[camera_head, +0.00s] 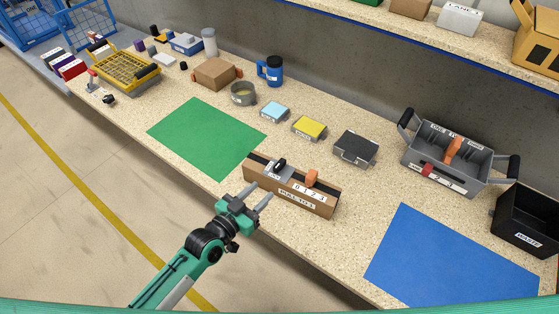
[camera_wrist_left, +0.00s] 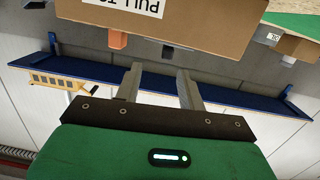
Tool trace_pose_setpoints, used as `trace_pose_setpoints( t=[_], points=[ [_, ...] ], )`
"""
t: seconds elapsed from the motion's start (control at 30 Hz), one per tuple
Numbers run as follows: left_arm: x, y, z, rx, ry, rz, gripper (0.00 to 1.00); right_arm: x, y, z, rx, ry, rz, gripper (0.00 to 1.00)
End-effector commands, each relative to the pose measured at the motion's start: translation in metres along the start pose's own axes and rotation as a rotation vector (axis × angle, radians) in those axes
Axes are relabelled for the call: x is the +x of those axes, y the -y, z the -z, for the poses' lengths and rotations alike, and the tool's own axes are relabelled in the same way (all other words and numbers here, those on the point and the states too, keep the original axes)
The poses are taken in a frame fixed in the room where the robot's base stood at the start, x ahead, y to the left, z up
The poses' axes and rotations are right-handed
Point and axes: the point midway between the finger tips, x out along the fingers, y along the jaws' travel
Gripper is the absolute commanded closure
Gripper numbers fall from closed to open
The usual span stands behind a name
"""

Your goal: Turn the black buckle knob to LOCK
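A brown box-like fixture (camera_head: 318,207) with a "PULL TO 1" label stands near the front edge of the bench. A black knob (camera_head: 280,163) sits on a grey plate at its left end; lettering there is too small to read. An orange slider (camera_head: 312,177) stands to its right, by a number strip. My left gripper (camera_head: 259,191) is open and empty, in front of the fixture's left part and apart from the knob.
A green mat (camera_head: 205,136) lies to the left and a blue mat (camera_head: 450,262) to the right. Behind are a black case (camera_head: 355,149), a yellow box (camera_head: 309,127) and a grey handled crate (camera_head: 420,157). Another small black knob (camera_head: 109,99) lies far left.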

Motion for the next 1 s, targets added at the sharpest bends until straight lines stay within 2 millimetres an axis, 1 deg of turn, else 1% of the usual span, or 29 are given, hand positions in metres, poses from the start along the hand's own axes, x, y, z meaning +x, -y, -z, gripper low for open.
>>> trace_pose_setpoints(
  t=[0.03,0.1,0.17,0.27,0.33,0.47,0.73,0.9,1.0],
  points=[
    [-0.01,0.001,-0.005,0.008,-0.027,0.021,0.6,0.003,-0.001,0.002,0.0,-0.002,-0.001,0.44],
    [-0.019,0.002,-0.004,0.019,-0.061,0.042,0.6,0.004,-0.001,0.004,0.0,-0.004,-0.002,0.44],
    [-0.023,0.003,-0.004,0.026,-0.079,0.054,0.6,0.004,-0.001,0.005,0.0,-0.004,-0.002,0.44],
    [-0.023,0.004,-0.002,0.03,-0.091,0.063,0.6,0.003,-0.001,0.005,0.0,-0.004,-0.002,0.44],
    [-0.016,0.004,0.0,0.03,-0.093,0.064,0.6,0.002,-0.001,0.004,0.0,-0.005,-0.001,0.44],
    [0.004,0.005,0.003,0.03,-0.092,0.063,0.6,0.0,-0.001,-0.001,0.0,-0.001,-0.001,0.44],
    [0.06,0.009,0.008,0.028,-0.092,0.062,0.6,-0.004,0.006,-0.017,0.001,0.015,0.006,0.44],
    [0.089,0.01,0.01,0.029,-0.09,0.061,0.6,-0.005,0.01,-0.018,0.0,0.012,0.011,0.44],
    [0.1,0.011,0.01,0.029,-0.09,0.061,0.6,-0.005,0.01,-0.015,0.0,0.006,0.011,0.44]
  ],
)
